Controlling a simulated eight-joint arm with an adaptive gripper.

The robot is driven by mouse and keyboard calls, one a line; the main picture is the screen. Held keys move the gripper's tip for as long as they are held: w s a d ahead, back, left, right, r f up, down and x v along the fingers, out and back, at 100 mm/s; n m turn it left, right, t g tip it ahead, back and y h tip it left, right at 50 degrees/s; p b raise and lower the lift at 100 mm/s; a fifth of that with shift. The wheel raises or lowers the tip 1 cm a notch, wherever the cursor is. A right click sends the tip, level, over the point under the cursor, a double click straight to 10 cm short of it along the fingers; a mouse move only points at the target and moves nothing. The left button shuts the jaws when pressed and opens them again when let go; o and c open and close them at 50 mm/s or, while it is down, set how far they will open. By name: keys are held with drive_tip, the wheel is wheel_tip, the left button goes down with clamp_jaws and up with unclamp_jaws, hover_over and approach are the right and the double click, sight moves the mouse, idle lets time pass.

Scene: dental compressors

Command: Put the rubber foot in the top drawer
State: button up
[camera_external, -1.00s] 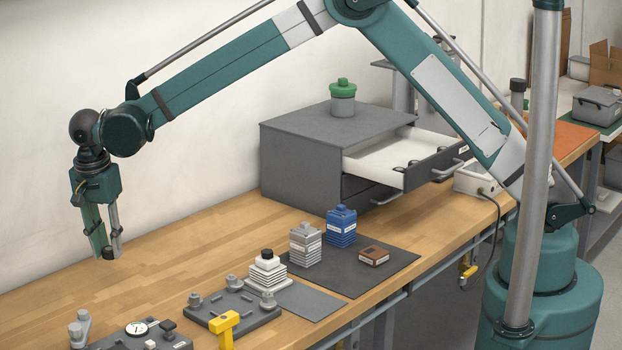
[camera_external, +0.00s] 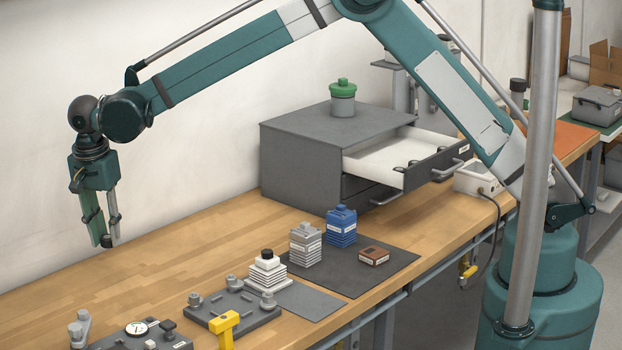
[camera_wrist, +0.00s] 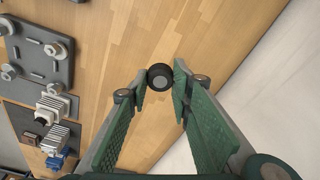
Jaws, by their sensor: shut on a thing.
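My gripper (camera_external: 106,240) is at the far left in the external view, pointing down above the wooden bench. It is shut on a small round black rubber foot (camera_wrist: 161,77), held at the fingertips and clear of the bench. The top drawer (camera_external: 385,153) of the grey cabinet (camera_external: 300,160) is pulled out, well to the right of my gripper. The drawer is not seen in the wrist view.
A green-lidded jar (camera_external: 342,98) stands on the cabinet. Bare bench lies between my gripper and the cabinet.

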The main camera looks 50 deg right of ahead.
sight(109, 236)
wheel_tip(109, 236, up, 18)
drive_tip(key=w+d+r+m+p, duration=0.1)
drive_tip(key=d+m, duration=0.1)
drive_tip(key=d, duration=2)
drive_tip(key=w+d+r+m+p, duration=0.1)
drive_tip(key=w+d+m+p, duration=0.1)
drive_tip(key=d, duration=2.1)
drive_tip(key=s+d+m+p, duration=0.1)
drive_tip(key=s+d+m, duration=0.1)
drive_tip(key=s+d, duration=0.75)
drive_tip(key=s+d+f+m+g+p, duration=0.1)
drive_tip(key=s+d, duration=0.3)
drive_tip(key=d, duration=1)
drive_tip(key=s+d+m+p, duration=0.1)
drive_tip(key=s+d+m, duration=0.1)
drive_tip(key=s+d, duration=0.75)
drive_tip(key=s+d+f+m, duration=0.1)
drive_tip(key=s+d+m, duration=0.1)
drive_tip(key=s+d, duration=0.75)
drive_tip(key=shift+d+f+p, duration=0.15)
drive_tip(key=shift+f+p, duration=0.1)
drive_tip(key=shift+f, duration=1.05)
drive_tip(key=shift+d+f+p, duration=0.15)
drive_tip(key=shift+f+p, duration=0.05)
drive_tip(key=shift+f, duration=1.05)
